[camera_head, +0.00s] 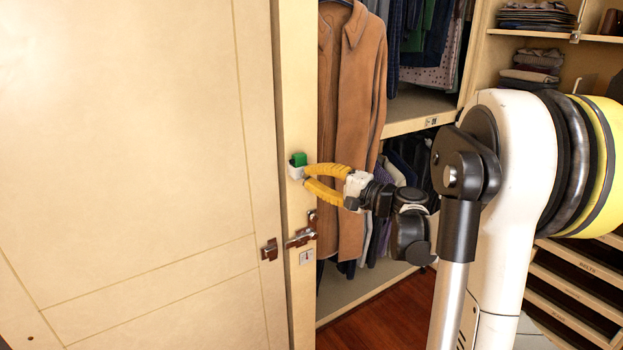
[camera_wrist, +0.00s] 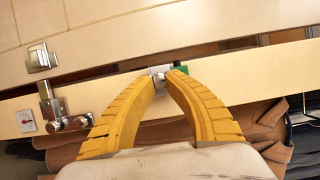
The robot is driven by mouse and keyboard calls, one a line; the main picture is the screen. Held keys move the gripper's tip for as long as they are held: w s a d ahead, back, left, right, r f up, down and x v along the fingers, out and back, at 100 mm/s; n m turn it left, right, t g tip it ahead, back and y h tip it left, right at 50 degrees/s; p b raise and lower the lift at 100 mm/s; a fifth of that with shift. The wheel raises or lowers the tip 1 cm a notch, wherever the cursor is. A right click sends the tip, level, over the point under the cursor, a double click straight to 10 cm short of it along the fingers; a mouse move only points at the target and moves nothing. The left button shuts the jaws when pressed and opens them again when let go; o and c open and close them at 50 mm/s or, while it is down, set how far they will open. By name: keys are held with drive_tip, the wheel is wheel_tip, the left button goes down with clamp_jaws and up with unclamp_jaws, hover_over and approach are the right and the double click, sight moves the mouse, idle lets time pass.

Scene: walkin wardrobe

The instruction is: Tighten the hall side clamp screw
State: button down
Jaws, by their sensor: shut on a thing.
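The clamp is a small pale grey block (camera_head: 294,172) with a green part (camera_head: 299,159), on the edge of the cream door frame. In the wrist view its green part (camera_wrist: 181,69) shows just right of my fingertips. My yellow gripper (camera_head: 306,171) reaches it from the right. In the wrist view my gripper (camera_wrist: 162,76) is shut on the small grey clamp screw (camera_wrist: 159,73); the fingertips hide most of it. Which side of the door is the hall side cannot be told.
A metal slide bolt (camera_head: 301,236) and a small lock plate (camera_head: 306,257) sit on the frame below the clamp. A large cream door panel (camera_head: 130,170) fills the left. A brown jacket (camera_head: 352,110) hangs close behind my gripper. Shelves (camera_head: 575,36) stand at right.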

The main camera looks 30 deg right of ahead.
idle(0.3)
drive_tip(key=c, duration=1.2)
unclamp_jaws()
drive_tip(key=shift+w+a, duration=0.1)
drive_tip(key=shift+a, duration=0.05)
drive_tip(key=shift+c, duration=0.2)
drive_tip(key=v, duration=1.2)
